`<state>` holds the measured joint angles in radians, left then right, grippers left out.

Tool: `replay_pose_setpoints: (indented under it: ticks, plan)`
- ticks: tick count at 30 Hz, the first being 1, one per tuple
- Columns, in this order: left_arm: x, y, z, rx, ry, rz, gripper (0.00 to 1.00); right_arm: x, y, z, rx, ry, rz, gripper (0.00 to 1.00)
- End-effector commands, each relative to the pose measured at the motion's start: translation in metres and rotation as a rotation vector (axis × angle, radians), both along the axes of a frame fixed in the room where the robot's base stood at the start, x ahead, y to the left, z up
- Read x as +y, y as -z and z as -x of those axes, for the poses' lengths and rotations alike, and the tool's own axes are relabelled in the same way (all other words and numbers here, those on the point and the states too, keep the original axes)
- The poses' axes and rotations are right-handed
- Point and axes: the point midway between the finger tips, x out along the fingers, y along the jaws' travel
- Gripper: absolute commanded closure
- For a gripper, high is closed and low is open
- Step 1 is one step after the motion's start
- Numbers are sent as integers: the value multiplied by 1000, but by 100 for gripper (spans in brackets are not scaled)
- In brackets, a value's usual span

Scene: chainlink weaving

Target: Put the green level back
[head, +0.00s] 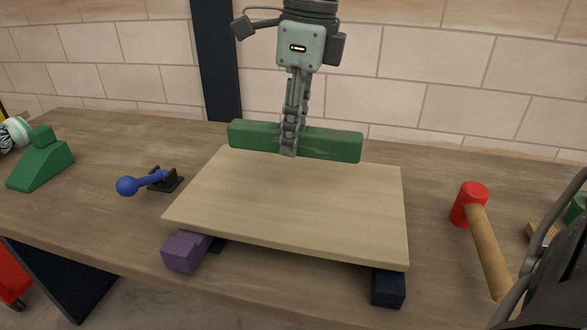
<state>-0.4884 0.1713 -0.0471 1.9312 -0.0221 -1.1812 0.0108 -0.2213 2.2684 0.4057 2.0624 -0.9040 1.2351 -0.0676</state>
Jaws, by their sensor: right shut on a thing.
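The green level (335,144) is a long green bar standing on its long edge behind the far edge of a pale board. My right gripper (289,150) comes down from the top of the view and is shut on the middle of the level, covering a narrow part of it. Whether the level's underside touches the bench is hidden behind the board. My left gripper is not in view.
The pale board (290,200) lies raised on purple (186,252) and dark (388,287) blocks. A blue-knobbed clamp (127,186) and a green wedge-shaped tool (40,163) are left. A red mallet (470,200) lies right. The wooden bench (120,140) is clear at back left.

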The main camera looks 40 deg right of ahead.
Motion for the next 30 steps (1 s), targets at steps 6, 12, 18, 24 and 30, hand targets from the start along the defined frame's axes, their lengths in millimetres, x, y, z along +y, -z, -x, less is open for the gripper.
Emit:
replay_pose_setpoints:
  ticks: [6,12,18,24,30]
  plan:
    - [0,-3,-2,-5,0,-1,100,0,30,0,1,0,1,100]
    - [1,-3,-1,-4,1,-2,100,0,47,1,2,1,-1,100]
    - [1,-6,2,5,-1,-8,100,0,70,0,0,0,0,100]
    - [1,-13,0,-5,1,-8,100,0,69,0,-1,0,0,100]
    - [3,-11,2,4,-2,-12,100,0,72,-1,-2,0,1,100]
